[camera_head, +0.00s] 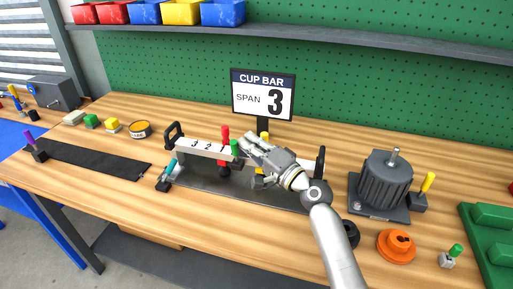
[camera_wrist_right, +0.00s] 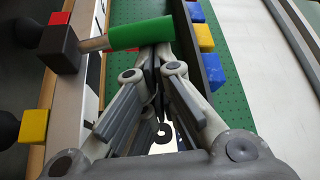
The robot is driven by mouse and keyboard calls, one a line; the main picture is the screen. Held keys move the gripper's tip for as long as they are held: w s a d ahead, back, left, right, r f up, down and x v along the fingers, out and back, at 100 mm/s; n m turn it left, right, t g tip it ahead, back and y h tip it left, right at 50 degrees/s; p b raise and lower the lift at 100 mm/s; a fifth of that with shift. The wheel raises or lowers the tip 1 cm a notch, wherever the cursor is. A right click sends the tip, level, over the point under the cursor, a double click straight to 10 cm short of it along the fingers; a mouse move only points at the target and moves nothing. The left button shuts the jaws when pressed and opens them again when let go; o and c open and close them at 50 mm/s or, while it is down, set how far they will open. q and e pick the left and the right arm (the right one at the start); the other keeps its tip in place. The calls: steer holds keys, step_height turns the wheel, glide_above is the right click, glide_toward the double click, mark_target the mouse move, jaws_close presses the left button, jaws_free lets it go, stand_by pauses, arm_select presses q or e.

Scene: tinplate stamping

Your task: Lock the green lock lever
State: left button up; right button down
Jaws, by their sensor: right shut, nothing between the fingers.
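The green lock lever (camera_head: 235,147) is a short green handle at the middle of the cup bar fixture (camera_head: 205,149). In the right wrist view the green handle (camera_wrist_right: 141,33) sits on a metal pin from a dark block (camera_wrist_right: 58,45). My right gripper (camera_head: 246,141) is at the lever, its fingers shut with nothing between them. In the wrist view its fingertips (camera_wrist_right: 158,47) are right at the green handle's end; whether they touch it I cannot tell. My left gripper is not in view.
A red handle (camera_head: 225,133) stands just left of the lever, and a yellow one (camera_head: 264,137) is behind my gripper. The CUP BAR sign (camera_head: 263,94) stands behind. A grey motor (camera_head: 385,178) and an orange part (camera_head: 396,245) are at right. The front table edge is clear.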

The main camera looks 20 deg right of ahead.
mark_target(233, 149)
steer(key=shift+n+y, duration=0.3)
steer(key=shift+n, duration=0.5)
steer(key=shift+s+a+f+b, duration=0.25)
steer(key=shift+s+a+b, duration=0.2)
steer(key=shift+s+b, duration=0.15)
steer(key=shift+s+a+f+b, duration=0.25)
steer(key=shift+s+a+b, duration=0.25)
steer(key=shift+s, duration=0.15)
steer(key=shift+s+a+f+b, duration=0.25)
steer(key=shift+s+a+b, duration=0.2)
steer(key=shift+s+b, duration=0.15)
steer(key=shift+s+a+f, duration=0.35)
steer(key=shift+s+f, duration=0.2)
steer(key=shift+f, duration=0.2)
steer(key=shift+f, duration=0.2)
steer(key=shift+s, duration=0.1)
steer(key=v, duration=1.2)
steer(key=shift+f, duration=0.1)
